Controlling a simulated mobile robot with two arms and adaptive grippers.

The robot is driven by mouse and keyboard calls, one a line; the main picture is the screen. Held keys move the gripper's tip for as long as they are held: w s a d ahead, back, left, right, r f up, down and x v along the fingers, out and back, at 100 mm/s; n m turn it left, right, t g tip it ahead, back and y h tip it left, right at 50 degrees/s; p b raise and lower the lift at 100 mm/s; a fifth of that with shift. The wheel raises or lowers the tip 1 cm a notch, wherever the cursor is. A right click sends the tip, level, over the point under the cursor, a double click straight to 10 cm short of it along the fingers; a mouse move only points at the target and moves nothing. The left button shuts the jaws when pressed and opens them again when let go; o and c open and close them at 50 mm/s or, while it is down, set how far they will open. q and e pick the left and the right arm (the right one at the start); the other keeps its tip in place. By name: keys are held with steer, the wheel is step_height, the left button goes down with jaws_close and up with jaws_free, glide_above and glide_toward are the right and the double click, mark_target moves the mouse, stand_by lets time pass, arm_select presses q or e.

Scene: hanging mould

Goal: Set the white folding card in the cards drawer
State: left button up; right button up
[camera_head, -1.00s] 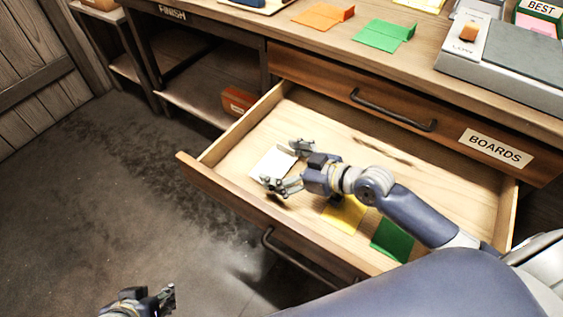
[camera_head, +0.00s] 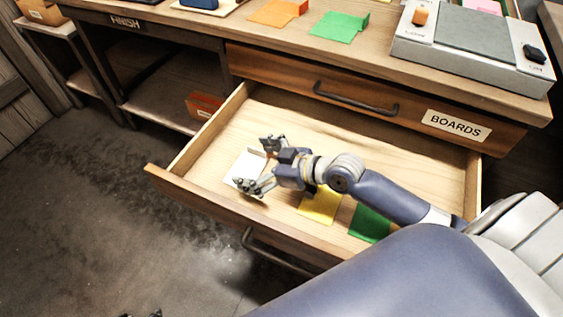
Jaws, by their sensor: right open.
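The white folding card (camera_head: 241,170) lies in the open drawer (camera_head: 205,204), at its left end, with a small raised flap at its right side. My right gripper (camera_head: 259,165) is open, with its two fingertips spread at the card's right side, one toward the back and one toward the front. I cannot tell if the fingers touch the card. A yellow card (camera_head: 319,206) and a green card (camera_head: 369,223) lie in the same drawer, to the right, partly under my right arm. Only a dark scrap of my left gripper (camera_head: 155,314) shows at the bottom edge.
Above is a shut drawer labelled BOARDS (camera_head: 457,126). The worktop (camera_head: 385,72) bears an orange card (camera_head: 277,12), a green card (camera_head: 339,27) and a grey device (camera_head: 476,40). An orange box (camera_head: 203,105) sits on the lower shelf. The drawer's back middle is clear.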

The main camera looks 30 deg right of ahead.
steer(key=shift+s+d+r, duration=0.2)
steer(key=shift+s+r, duration=0.05)
steer(key=shift+r, duration=0.15)
steer(key=p+v, duration=0.1)
steer(key=v, duration=0.8)
steer(key=shift+s+d+p, duration=0.1)
steer(key=shift+p, duration=0.25)
steer(key=shift+v, duration=0.95)
arm_select(q)
steer(key=shift+s+a+r+g, duration=0.15)
steer(key=shift+s+r, duration=0.2)
steer(key=shift+r, duration=0.1)
steer(key=shift+s+a+r+g, duration=0.15)
steer(key=shift+s+r, duration=0.15)
steer(key=shift+r, duration=0.15)
arm_select(e)
steer(key=shift+r, duration=0.15)
arm_select(q)
steer(key=shift+w+d, duration=0.1)
steer(key=shift+w, duration=0.05)
